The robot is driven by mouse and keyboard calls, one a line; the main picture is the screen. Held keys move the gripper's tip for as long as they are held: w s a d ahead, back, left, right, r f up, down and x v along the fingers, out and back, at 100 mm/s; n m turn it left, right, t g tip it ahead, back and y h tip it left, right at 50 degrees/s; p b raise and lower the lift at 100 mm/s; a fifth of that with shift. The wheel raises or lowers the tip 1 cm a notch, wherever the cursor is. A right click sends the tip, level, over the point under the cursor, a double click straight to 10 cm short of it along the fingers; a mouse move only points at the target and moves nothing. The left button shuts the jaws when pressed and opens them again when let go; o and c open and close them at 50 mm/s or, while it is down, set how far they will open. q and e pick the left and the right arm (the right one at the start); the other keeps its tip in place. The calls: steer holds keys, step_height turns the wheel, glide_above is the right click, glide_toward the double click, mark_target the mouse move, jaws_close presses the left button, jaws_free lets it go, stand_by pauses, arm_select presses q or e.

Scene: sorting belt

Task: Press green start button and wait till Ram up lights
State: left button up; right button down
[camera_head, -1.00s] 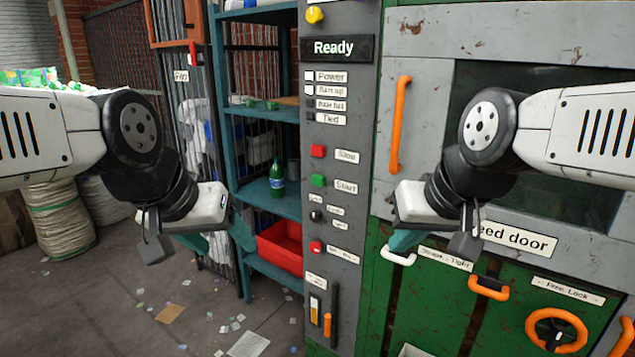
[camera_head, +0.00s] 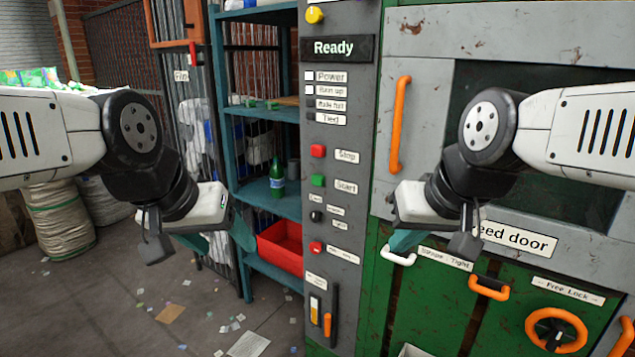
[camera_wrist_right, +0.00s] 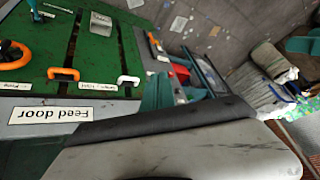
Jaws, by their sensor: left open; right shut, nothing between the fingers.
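The green start button (camera_head: 318,181) sits on the grey control panel (camera_head: 345,215), beside its Start label and below the red stop button (camera_head: 318,151). The display (camera_head: 337,48) reads "Ready". The Ram up lamp (camera_head: 309,90) looks white and bright, like the Power lamp (camera_head: 309,76) above it; the two lamps below look dark. My left gripper (camera_head: 200,243) is open and empty, left of the panel in front of the shelf. My right gripper (camera_head: 435,243) is shut and empty, right of the panel in front of the feed door's lower part. Neither touches the button.
An orange vertical handle (camera_head: 399,125) stands out right of the panel. A white handle (camera_head: 398,257) and orange handle (camera_head: 488,288) are on the green doors, with an orange wheel (camera_head: 556,331). A teal shelf (camera_head: 262,115) holds a red bin (camera_head: 281,247). Scraps litter the floor.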

mark_target(318, 180)
steer(key=shift+w, duration=0.1)
steer(key=w+a+m+t+y, duration=0.15)
steer(key=w+a+m, duration=0.4)
steer(key=w, duration=0.65)
steer(key=w+a+m+t, duration=0.35)
steer(key=w+a, duration=0.25)
steer(key=w, duration=0.7)
steer(key=w+a+f+m+t, duration=0.5)
steer(key=w+a+f+m, duration=0.3)
steer(key=m, duration=0.8)
steer(key=w+f, duration=0.3)
steer(key=w, duration=0.1)
steer(key=shift+w+a+f+t+h, duration=0.15)
steer(key=shift+w+a+t+h, duration=0.15)
steer(key=shift+t+h, duration=0.1)
steer(key=w+d, duration=0.5)
steer(key=w, duration=0.2)
steer(key=shift+w+d, duration=0.25)
